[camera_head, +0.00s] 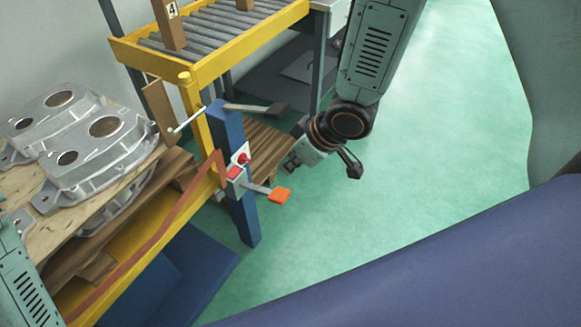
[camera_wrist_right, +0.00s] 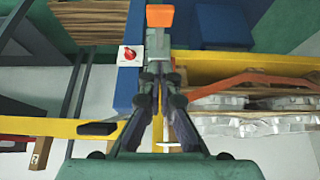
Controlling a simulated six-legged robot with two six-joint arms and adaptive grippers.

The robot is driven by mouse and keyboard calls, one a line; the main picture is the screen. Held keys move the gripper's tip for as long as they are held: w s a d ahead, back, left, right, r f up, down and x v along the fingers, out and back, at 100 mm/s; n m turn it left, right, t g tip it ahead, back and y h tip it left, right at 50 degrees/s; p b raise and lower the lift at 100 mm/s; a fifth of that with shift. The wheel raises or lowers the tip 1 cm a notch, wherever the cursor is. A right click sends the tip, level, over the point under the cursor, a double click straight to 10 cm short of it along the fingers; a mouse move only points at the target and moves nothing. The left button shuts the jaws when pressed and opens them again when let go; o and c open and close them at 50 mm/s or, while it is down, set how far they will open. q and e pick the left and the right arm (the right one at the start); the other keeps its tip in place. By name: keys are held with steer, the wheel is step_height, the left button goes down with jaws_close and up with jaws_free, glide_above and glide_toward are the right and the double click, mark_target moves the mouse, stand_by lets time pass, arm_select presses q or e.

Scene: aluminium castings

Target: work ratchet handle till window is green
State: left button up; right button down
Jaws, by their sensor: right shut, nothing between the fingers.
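The ratchet handle is a grey lever with an orange grip (camera_head: 279,195), sticking out from a grey box on a blue post (camera_head: 226,130). The orange grip also shows at the top of the right wrist view (camera_wrist_right: 160,16). A small red patch (camera_head: 233,173) on the box looks like the window; no green shows there. My right gripper (camera_head: 291,167) is shut and empty, above and slightly right of the orange grip in the head view. In the right wrist view its closed fingertips (camera_wrist_right: 155,76) point toward the handle; contact cannot be told. My left gripper is out of view.
A red knob (camera_head: 243,158) on a white plate sits beside the box. A grey lever (camera_head: 255,108) projects near the post top. An orange strap (camera_head: 150,247) runs by the pallet with castings (camera_head: 92,155). A yellow roller conveyor (camera_head: 213,65) stands behind. Green floor at right is open.

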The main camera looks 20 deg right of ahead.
steer(key=b, duration=0.2)
glide_above(276, 193)
steer(key=s, duration=0.1)
steer(key=f, duration=0.6)
steer(key=shift+d, duration=0.3)
steer(key=f, duration=0.2)
steer(key=f+b, duration=0.1)
steer(key=shift+s+d+f, duration=0.15)
steer(key=shift+d, duration=0.15)
steer(key=shift+s+d+f, duration=0.1)
steer(key=shift+s+f, duration=0.15)
steer(key=shift+f, duration=0.1)
steer(key=shift+w, duration=0.1)
steer(key=shift+b, duration=0.3)
